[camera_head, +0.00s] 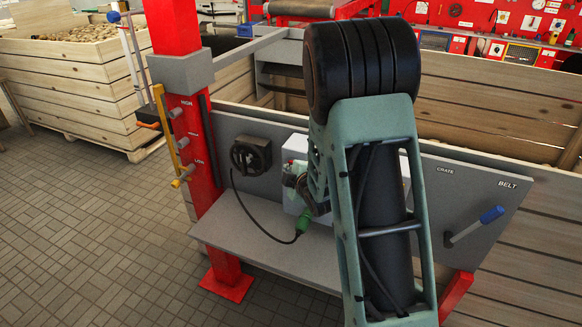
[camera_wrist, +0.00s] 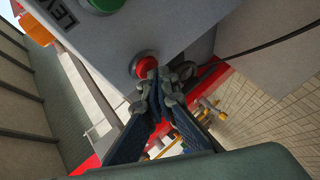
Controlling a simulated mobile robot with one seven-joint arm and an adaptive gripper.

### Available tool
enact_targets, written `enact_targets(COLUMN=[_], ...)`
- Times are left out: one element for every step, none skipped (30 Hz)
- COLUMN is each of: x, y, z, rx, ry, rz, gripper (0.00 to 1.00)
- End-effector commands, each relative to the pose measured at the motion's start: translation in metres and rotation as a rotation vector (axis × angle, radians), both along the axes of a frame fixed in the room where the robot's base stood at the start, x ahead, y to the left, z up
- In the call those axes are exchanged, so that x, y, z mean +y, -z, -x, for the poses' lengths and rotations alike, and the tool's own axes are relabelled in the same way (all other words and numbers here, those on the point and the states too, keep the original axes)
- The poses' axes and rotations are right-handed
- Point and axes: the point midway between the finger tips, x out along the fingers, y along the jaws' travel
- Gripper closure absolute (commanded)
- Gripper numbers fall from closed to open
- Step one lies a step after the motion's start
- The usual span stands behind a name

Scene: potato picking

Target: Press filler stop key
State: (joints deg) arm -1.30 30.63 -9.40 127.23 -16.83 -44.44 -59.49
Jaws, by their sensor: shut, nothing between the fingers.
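The red stop key (camera_wrist: 146,64) is a round button on the face of a grey box (camera_wrist: 170,30) in the wrist view. A green button (camera_wrist: 103,4) sits above it, cut by the picture's edge. My gripper (camera_wrist: 152,84) is shut and empty, its fingertips right at the lower rim of the red button and overlapping it in the picture. I cannot tell whether they touch it. In the head view my gripper (camera_head: 306,190) is in front of the pale control box (camera_head: 297,148), and my arm hides much of that box.
A red post (camera_head: 188,140) with levers stands left. A blue-handled lever (camera_head: 474,226) is right. Wooden crates (camera_head: 80,85) stand behind.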

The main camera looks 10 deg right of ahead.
Motion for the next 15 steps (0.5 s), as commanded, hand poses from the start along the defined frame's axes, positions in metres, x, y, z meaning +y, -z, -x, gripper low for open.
enact_targets(x=[0.0011, 0.0021, 0.0036, 0.0048, 0.0057, 0.0067, 0.0073, 0.0075, 0.0076, 0.0075, 0.0074, 0.0074, 0.0074, 0.0074, 0.0074], y=[0.0012, 0.0011, 0.001, 0.0011, 0.0014, 0.0014, 0.0012, 0.0008, 0.0003, 0.0001, -0.0001, -0.0001, -0.0001, -0.0001, -0.0001], z=[0.002, 0.0032, 0.0049, 0.0064, 0.0079, 0.0094, 0.0101, 0.0106, 0.0109, 0.0109, 0.0108, 0.0108, 0.0108, 0.0108, 0.0108], rx=[-0.001, -0.001, -0.002, -0.002, -0.001, 0.0, -0.001, -0.001, -0.001, -0.001, -0.001, -0.001, -0.001, -0.001, -0.001], ry=[0.0, 0.0, -0.001, -0.001, -0.001, -0.001, -0.001, 0.0, 0.0, 0.0, 0.0, 0.0, 0.0, 0.0, 0.0], rz=[0.0, 0.001, 0.001, 0.001, 0.001, 0.0, 0.001, 0.001, 0.0, 0.0, 0.0, 0.0, 0.0, 0.0, 0.0], gripper=[1.0, 1.0, 1.0, 1.0, 1.0, 1.0, 1.0, 1.0, 1.0, 1.0, 1.0, 1.0, 1.0, 1.0, 1.0])
